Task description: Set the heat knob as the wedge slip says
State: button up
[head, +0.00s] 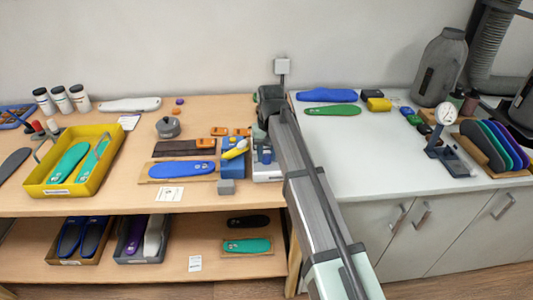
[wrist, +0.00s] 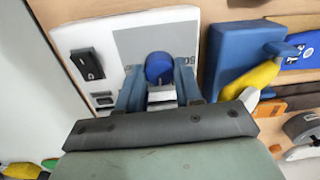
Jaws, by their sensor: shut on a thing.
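The heat knob (wrist: 158,66) is a round blue knob on the face of a white control unit (wrist: 82,32), seen in the wrist view. My gripper (wrist: 159,80) has its two blue fingers on either side of the knob and is shut on it. The knob's pointer and most of its scale are hidden. The unit's base shows in the head view (head: 267,177), largely behind my gripper (head: 264,152). Small paper slips lie on the wooden bench (head: 169,194), and another is on the lower shelf (head: 195,263). Their writing is too small to read.
A black rocker switch (wrist: 87,63) is beside the knob. A blue block with a yellow piece (head: 235,149) stands just left of the unit. A blue insole (head: 181,169) lies on a board nearby. A yellow tray (head: 107,176) is further left. The white counter's front is fairly clear.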

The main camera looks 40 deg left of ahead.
aim_at(269, 156)
jog(key=shift+m, duration=2.2)
jog(key=o, duration=1)
jog(key=shift+r, duration=0.1)
jog(key=r, duration=1.3)
jog(key=shift+w+d+r, duration=0.15)
jog(key=shift+d+r, duration=0.2)
